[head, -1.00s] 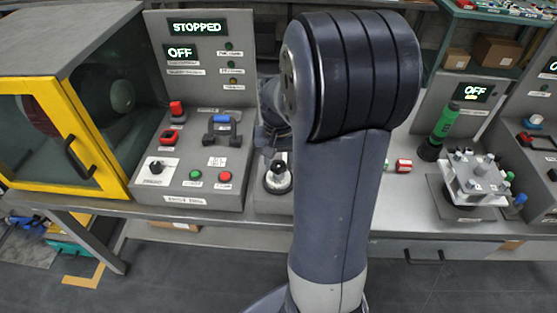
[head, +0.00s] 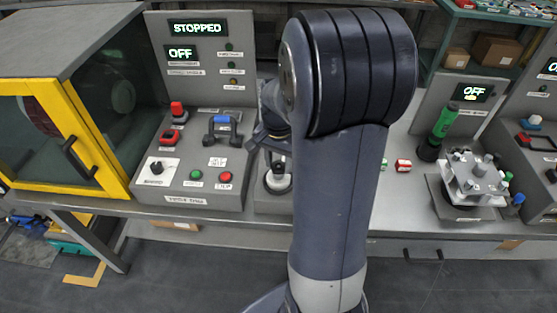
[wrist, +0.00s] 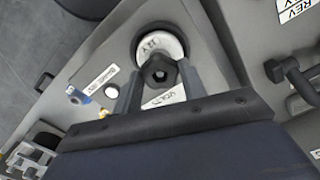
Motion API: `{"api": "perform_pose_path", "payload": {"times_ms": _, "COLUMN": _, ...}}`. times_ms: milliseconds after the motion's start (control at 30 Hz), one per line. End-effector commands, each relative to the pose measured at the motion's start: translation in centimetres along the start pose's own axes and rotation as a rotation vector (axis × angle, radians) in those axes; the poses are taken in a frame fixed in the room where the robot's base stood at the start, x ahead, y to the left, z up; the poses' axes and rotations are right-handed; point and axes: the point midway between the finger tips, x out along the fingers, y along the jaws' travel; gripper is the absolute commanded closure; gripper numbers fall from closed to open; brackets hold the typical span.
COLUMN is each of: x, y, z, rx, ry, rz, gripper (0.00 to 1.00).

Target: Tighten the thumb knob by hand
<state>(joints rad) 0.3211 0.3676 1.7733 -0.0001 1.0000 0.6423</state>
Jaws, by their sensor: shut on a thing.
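The thumb knob (wrist: 160,70) is small, black and lobed, in the upper middle of the wrist view. It stands in front of a round white part (wrist: 158,44) with a dark rim. My gripper (wrist: 160,80) has one grey finger on each side of the knob and is shut on it. In the head view the round white-and-black unit (head: 277,182) shows beside my arm on the bench. My fingertips and the knob are largely hidden there behind my own arm.
A grey control panel (head: 190,188) with buttons and a blue-handled part (head: 222,126) stands just left. A yellow-framed enclosure (head: 75,140) is farther left. A metal fixture (head: 475,178) and a green cylinder (head: 444,122) stand to the right.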

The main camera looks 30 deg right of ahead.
Motion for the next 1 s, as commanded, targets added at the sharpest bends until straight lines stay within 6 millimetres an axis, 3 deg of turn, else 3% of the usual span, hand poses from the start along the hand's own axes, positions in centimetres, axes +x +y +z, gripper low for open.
{"api": "perform_pose_path", "payload": {"times_ms": 67, "x": 0.1, "y": 0.0, "z": 0.0, "rx": -0.001, "ry": -0.001, "rz": 0.001, "gripper": 0.79}}
{"api": "perform_pose_path", "payload": {"times_ms": 100, "x": 0.1, "y": 0.0, "z": 0.0, "rx": -0.001, "ry": -0.001, "rz": 0.001, "gripper": 0.57}}
{"api": "perform_pose_path", "payload": {"times_ms": 367, "x": 0.0, "y": 0.0, "z": 0.0, "rx": -0.003, "ry": -0.001, "rz": 0.001, "gripper": 0.36}}
{"api": "perform_pose_path", "payload": {"times_ms": 667, "x": -0.3, "y": 0.0, "z": 0.0, "rx": -0.003, "ry": 0.001, "rz": 0.0, "gripper": 0.35}}
{"api": "perform_pose_path", "payload": {"times_ms": 767, "x": -1.4, "y": -0.1, "z": -0.1, "rx": -0.003, "ry": 0.003, "rz": -0.002, "gripper": 0.35}}
{"api": "perform_pose_path", "payload": {"times_ms": 1000, "x": -6.2, "y": 0.0, "z": -0.1, "rx": -0.003, "ry": 0.003, "rz": -0.002, "gripper": 0.35}}
